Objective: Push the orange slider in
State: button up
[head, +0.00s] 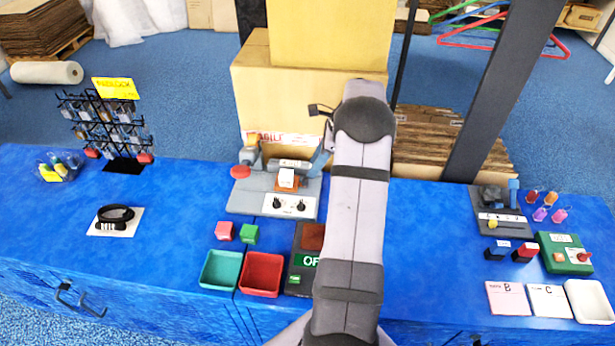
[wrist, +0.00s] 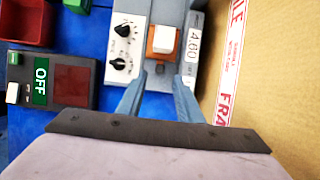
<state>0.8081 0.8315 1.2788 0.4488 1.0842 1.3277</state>
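An orange block (head: 287,184) with a white piece on top sits on the grey machine (head: 241,200) in the head view. It looks like the orange slider, though I cannot be sure. The wrist view shows this orange block (wrist: 154,48) just beyond my fingertips, with the white piece covering much of it. My gripper (wrist: 160,78) is open, its two blue fingers apart with nothing between them. The fingertips point at the grey machine, close to the block; I cannot tell whether they touch anything. In the head view my arm hides part of the machine's right side.
A large carton (head: 253,95) stands behind the machine; it fills the right side of the wrist view. Red (head: 262,274) and teal (head: 220,271) trays and an OFF display box (head: 303,261) lie in front. Blue table is free left of the machine.

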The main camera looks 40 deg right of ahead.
aim_at(305, 179)
jog(key=shift+p+x, duration=0.45)
jog(key=shift+x, duration=2.75)
grip_shut()
